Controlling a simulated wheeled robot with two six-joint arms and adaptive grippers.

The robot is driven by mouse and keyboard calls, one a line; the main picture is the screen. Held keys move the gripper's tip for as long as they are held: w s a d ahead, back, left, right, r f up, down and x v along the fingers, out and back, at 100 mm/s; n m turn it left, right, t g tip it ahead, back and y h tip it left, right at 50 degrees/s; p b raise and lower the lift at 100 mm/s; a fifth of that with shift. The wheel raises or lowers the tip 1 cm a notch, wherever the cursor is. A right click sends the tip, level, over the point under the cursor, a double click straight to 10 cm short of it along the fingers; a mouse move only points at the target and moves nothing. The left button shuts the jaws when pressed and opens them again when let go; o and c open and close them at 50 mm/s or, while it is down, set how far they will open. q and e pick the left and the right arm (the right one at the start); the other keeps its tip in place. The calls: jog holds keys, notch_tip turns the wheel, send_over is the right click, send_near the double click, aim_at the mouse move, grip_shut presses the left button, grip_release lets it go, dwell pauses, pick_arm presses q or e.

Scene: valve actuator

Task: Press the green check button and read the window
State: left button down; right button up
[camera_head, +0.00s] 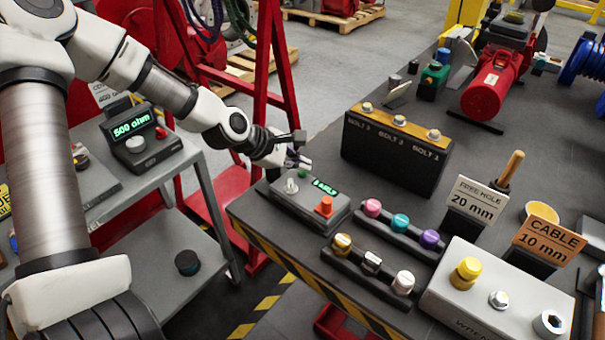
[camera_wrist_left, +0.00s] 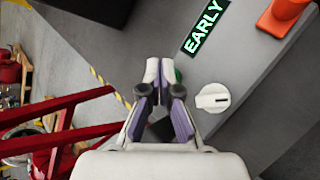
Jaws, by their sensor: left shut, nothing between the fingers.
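The grey check box (camera_head: 300,205) sits at the near left corner of the dark table. Its window (camera_head: 325,187) is lit, and in the left wrist view the window (camera_wrist_left: 206,26) reads "EARLY" in green letters. The green button (camera_head: 303,173) is at the box's far side. In the left wrist view the green button (camera_wrist_left: 178,75) is mostly hidden behind a finger. My left gripper (camera_head: 303,162) is shut and empty, its tips right by the button; I cannot tell whether they touch it. In the left wrist view the gripper (camera_wrist_left: 163,66) points across the box. My right gripper is not in view.
The box also carries a white knob (camera_head: 291,186) and an orange knob (camera_head: 325,206). A black bolt block (camera_head: 390,155) stands behind it, and racks of coloured caps (camera_head: 400,223) stand to its right. A red frame (camera_head: 270,80) rises behind my left arm. A meter (camera_head: 135,124) reads "500 ohm".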

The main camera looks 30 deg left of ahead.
aim_at(300, 173)
pick_arm(q)
jog(key=shift+f+b, duration=0.5)
jog(key=shift+b, duration=0.05)
dwell(0.7)
jog(key=shift+r, duration=0.15)
jog(key=shift+r+p, duration=0.75)
jog(key=shift+p, duration=0.05)
notch_tip(300, 173, up, 5)
jog(key=p, duration=0.4)
jog(key=shift+r+p, duration=0.1)
jog(key=shift+p, duration=0.3)
dwell(0.4)
